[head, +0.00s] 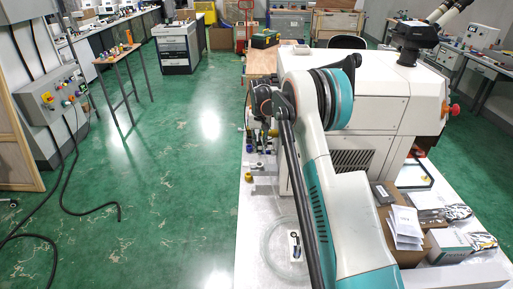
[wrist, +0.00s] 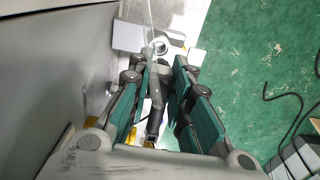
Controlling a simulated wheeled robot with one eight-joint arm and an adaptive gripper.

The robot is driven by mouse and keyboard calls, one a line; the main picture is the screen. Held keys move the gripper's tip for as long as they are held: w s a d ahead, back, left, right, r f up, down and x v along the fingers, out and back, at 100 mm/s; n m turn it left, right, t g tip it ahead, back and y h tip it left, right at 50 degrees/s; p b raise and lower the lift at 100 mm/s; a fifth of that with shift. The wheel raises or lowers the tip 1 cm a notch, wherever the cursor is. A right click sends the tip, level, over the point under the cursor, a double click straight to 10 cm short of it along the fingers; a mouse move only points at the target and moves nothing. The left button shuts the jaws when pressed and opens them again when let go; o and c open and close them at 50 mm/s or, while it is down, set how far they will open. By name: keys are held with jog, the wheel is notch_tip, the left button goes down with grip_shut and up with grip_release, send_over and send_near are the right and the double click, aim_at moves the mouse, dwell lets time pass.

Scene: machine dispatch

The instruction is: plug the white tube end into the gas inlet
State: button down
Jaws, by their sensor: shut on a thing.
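My gripper (wrist: 164,70) points down beside the machine in the wrist view, its two teal-padded fingers close together at the tips. It is shut on the clear tube (wrist: 149,16), which runs up out of the picture from between the fingers. The white tube end itself cannot be clearly made out between them. A pale round ring (wrist: 161,47) shows just beyond the fingertips; I cannot tell whether it is the gas inlet. In the head view my gripper (head: 258,132) is partly hidden by my arm, at the left side of the white machine (head: 388,97). A loop of clear tube (head: 266,240) lies on the table.
Boxes and papers (head: 402,222) lie at the right. The machine's grey side wall (wrist: 55,75) is close on the left in the wrist view. Green floor (head: 185,180) is open left of the table.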

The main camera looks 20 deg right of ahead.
aim_at(260, 153)
jog(key=shift+f, duration=0.1)
jog(key=shift+f+b, duration=1.6)
jog(key=shift+f, duration=0.65)
jog(key=shift+f+b, duration=0.9)
jog(key=shift+f, duration=0.3)
dwell(0.4)
jog(key=c, duration=1)
grip_release()
jog(key=shift+r, duration=0.15)
jog(key=shift+r+p, duration=1.35)
jog(key=shift+r, duration=1.55)
